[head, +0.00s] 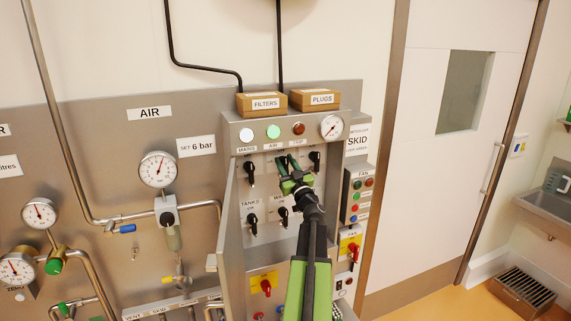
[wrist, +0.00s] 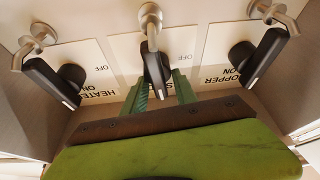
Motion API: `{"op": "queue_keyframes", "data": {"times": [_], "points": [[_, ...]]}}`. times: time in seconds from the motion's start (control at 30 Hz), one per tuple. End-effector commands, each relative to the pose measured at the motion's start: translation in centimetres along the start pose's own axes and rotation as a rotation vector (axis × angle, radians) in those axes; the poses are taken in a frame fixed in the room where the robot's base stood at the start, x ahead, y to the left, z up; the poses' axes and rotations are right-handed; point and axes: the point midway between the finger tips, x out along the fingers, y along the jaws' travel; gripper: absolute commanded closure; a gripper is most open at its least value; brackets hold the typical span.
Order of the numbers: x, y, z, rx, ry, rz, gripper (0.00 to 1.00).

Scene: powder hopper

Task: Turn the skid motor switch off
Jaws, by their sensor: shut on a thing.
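A black lever switch (wrist: 155,72) sits in the middle of a row of three in the wrist view. Its label is mostly covered; only a letter like S and OFF show. Its lever lies between the green fingers of my gripper (wrist: 160,92), which is shut on it. In the head view my gripper (head: 287,162) reaches the upper switch row of the grey control panel (head: 238,190) and hides most of this switch. The lever runs nearly straight in the wrist view, while its neighbours are tilted.
The heater switch (wrist: 52,82) and hopper switch (wrist: 252,70) flank it closely, both levers tilted. A lower row includes the tanks switch (head: 252,222). Boxes marked filters (head: 262,104) and plugs (head: 314,100) stand on the panel top. A fan box (head: 358,195) is at right.

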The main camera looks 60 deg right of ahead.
Motion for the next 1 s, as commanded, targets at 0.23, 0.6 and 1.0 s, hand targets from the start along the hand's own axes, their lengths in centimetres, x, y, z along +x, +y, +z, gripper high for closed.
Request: {"op": "queue_keyframes", "data": {"times": [0.23, 0.6, 1.0], "points": [[0.2, -0.1, -0.14, -0.193, 0.001, -0.081, 1.0], [0.18, -0.3, -0.15, -0.519, 0.0, -0.214, 1.0], [0.1, -0.49, -0.03, -0.869, 0.0, -0.357, 1.0]]}}
